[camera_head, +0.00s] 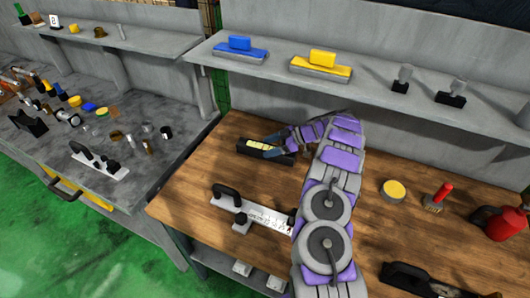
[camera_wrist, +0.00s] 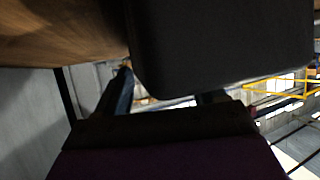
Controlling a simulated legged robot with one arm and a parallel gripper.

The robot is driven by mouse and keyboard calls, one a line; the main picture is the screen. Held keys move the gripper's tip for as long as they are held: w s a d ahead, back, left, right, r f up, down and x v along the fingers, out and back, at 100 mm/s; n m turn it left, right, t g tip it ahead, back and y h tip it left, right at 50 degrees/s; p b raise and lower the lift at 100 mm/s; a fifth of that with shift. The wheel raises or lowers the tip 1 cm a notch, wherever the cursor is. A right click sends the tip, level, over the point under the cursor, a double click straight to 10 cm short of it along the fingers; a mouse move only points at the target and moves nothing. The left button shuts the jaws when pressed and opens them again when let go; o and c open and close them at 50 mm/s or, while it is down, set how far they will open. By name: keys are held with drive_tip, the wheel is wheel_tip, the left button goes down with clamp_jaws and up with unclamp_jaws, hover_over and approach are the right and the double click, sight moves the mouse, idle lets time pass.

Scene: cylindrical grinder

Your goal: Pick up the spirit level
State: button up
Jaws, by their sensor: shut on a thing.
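The spirit level (camera_head: 278,158) is a dark bar with a pale yellow strip on its top, at the back left of the wooden table in the head view. My gripper (camera_head: 267,146) reaches it from the right and is shut on it, with blue-grey fingers at the bar. In the wrist view the dark body of the level (camera_wrist: 225,45) fills the upper middle, between the fingers of my gripper (camera_wrist: 165,95). I cannot tell whether the level touches the table or hangs just above it.
On the wooden table (camera_head: 185,195) are a ruler-like tool with a black handle (camera_head: 262,213), a yellow-topped disc (camera_head: 393,190), a red-handled brush (camera_head: 437,198) and a red container (camera_head: 503,223). A grey shelf (camera_head: 380,88) overhangs the table's back. Several small parts crowd the left bench (camera_head: 70,185).

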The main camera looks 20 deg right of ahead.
drive_tip(key=shift+s+a+f, duration=0.15)
drive_tip(key=shift+f, duration=0.05)
clamp_jaws()
drive_tip(key=shift+r, duration=0.1)
